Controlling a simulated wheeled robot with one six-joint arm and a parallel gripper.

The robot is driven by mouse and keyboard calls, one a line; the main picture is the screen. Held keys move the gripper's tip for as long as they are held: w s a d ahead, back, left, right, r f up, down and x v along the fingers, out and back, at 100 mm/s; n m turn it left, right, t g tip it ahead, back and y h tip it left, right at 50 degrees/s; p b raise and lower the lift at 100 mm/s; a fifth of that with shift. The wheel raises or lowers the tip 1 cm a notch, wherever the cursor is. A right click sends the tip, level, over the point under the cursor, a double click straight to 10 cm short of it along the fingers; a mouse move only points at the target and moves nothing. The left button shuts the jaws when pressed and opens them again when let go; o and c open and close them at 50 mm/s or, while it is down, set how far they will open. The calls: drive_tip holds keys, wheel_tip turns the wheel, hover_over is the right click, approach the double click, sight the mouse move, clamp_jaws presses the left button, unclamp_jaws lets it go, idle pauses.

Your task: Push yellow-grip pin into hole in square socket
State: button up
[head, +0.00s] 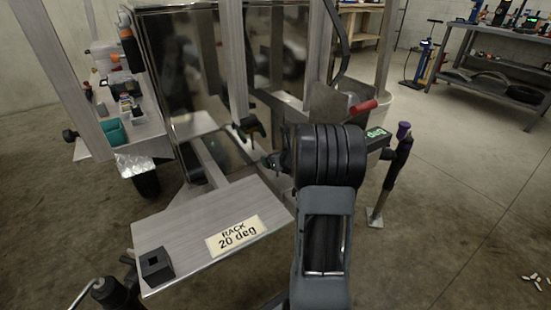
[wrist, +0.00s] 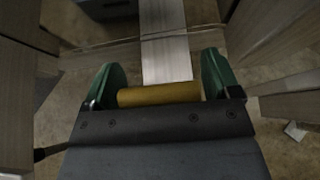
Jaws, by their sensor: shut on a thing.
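In the wrist view my gripper (wrist: 160,78) has its two green fingers on either end of a yellow cylindrical grip (wrist: 160,94), and it is shut on it. The metal pin beyond the grip cannot be made out. In the head view my black wrist joint covers most of the gripper, and I cannot make out the pin there. A small black block with a square opening (head: 156,265) sits on the near left corner of a tilted metal board; it looks like a square socket. The wrist view does not show this block.
The metal board (head: 190,222) carries a "RACK 20 deg" label. Aluminium trailer posts (head: 233,60) and shiny panels stand behind it. A purple-topped jack (head: 394,170) stands at the right. A pale metal beam (wrist: 165,45) runs ahead in the wrist view. Floor at the right is mostly clear.

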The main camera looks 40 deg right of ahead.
sight(275, 173)
drive_tip(key=shift+f+b, duration=1.2)
drive_tip(key=shift+f, duration=0.3)
drive_tip(key=shift+f, duration=0.7)
drive_tip(key=o, duration=0.8)
drive_tip(key=shift+p+v, duration=2.7)
drive_tip(key=shift+v, duration=4.2)
